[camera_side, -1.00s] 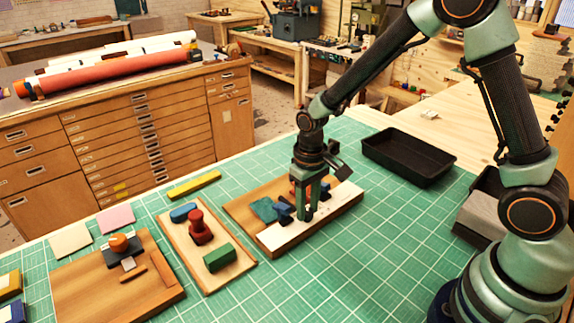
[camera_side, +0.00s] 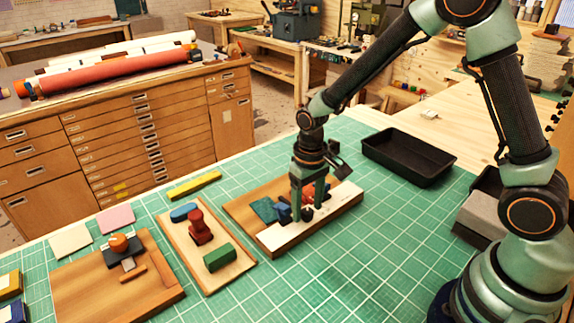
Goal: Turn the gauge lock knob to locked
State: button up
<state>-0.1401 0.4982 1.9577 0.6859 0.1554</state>
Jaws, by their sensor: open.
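My gripper (camera_side: 308,203) points straight down over a wooden board (camera_side: 240,216) with a pale strip (camera_side: 283,237) along its front edge. Its two green fingers are apart, low over the fittings on the board. A red part (camera_side: 308,194) shows between the fingers. A blue part (camera_side: 283,213) sits just left of them, beside a teal plate (camera_side: 264,209). A small dark round piece (camera_side: 307,213) is at the fingertips. I cannot tell which of these is the gauge lock knob, or whether a finger touches it; the fingers hide part of the fittings.
A board (camera_side: 236,274) to the left carries a red knob-like piece (camera_side: 200,228), a green block (camera_side: 219,257) and a blue piece (camera_side: 184,212). Further left is a board (camera_side: 85,296) with an orange-topped fitting (camera_side: 119,243). A black tray (camera_side: 408,158) stands behind right. The front mat is clear.

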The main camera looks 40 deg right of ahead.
aim_at(308, 211)
notch_tip(308, 211, up, 12)
dwell(0.4)
jog(key=s+d+r+t, duration=0.5)
jog(key=s+r, duration=0.3)
jog(key=s, duration=0.2)
jog(key=shift+s+d+r+t, duration=0.15)
jog(key=shift+s+d+t, duration=0.1)
jog(key=shift+t, duration=0.05)
